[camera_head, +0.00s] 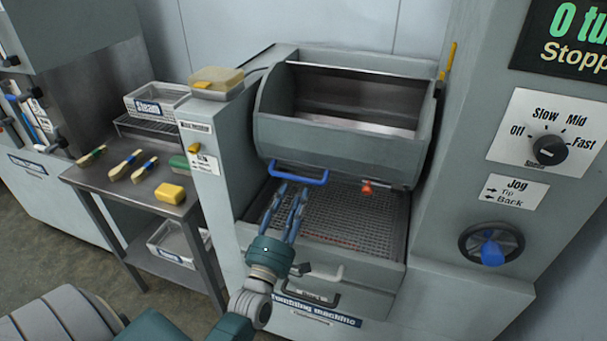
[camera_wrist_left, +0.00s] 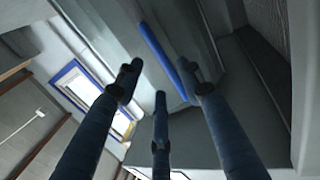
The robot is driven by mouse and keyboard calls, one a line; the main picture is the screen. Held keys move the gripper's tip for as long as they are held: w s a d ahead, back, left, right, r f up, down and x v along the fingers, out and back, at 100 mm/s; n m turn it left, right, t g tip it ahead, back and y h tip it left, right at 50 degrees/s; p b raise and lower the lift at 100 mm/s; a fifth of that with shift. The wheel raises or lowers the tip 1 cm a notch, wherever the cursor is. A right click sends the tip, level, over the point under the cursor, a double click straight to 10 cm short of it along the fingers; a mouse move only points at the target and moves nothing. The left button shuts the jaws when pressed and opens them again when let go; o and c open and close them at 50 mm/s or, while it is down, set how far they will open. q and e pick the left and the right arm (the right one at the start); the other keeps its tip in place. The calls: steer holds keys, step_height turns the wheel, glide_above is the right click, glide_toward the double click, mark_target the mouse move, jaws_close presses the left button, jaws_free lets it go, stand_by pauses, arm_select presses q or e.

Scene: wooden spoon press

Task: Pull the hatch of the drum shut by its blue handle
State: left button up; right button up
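The grey-green drum (camera_head: 340,145) sits in the machine with a wide opening (camera_head: 350,100) at its top, so its hatch stands open. The blue handle (camera_head: 298,174) is a bar at the drum's lower front left. My left gripper (camera_head: 288,193) is just below and in front of the handle, fingers pointing up toward it. In the left wrist view the blue handle (camera_wrist_left: 162,58) runs slantwise beyond the spread fingers (camera_wrist_left: 160,72). The fingers are apart with nothing held; I cannot tell whether one touches the bar. My right gripper is in neither view.
A perforated tray (camera_head: 345,215) lies under the drum. A red knob (camera_head: 367,187) sits at the drum's lower right. A steel side table (camera_head: 130,190) with brushes and a yellow block (camera_head: 170,193) stands left. A control panel with a dial (camera_head: 549,150) is at right.

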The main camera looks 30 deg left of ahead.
mark_target(302, 180)
arm_select(q)
steer(key=x, duration=0.5)
steer(key=shift+w+p, duration=0.15)
steer(key=shift+p, duration=0.2)
steer(key=shift+x, duration=1.05)
steer(key=shift+f, duration=0.1)
jaws_close()
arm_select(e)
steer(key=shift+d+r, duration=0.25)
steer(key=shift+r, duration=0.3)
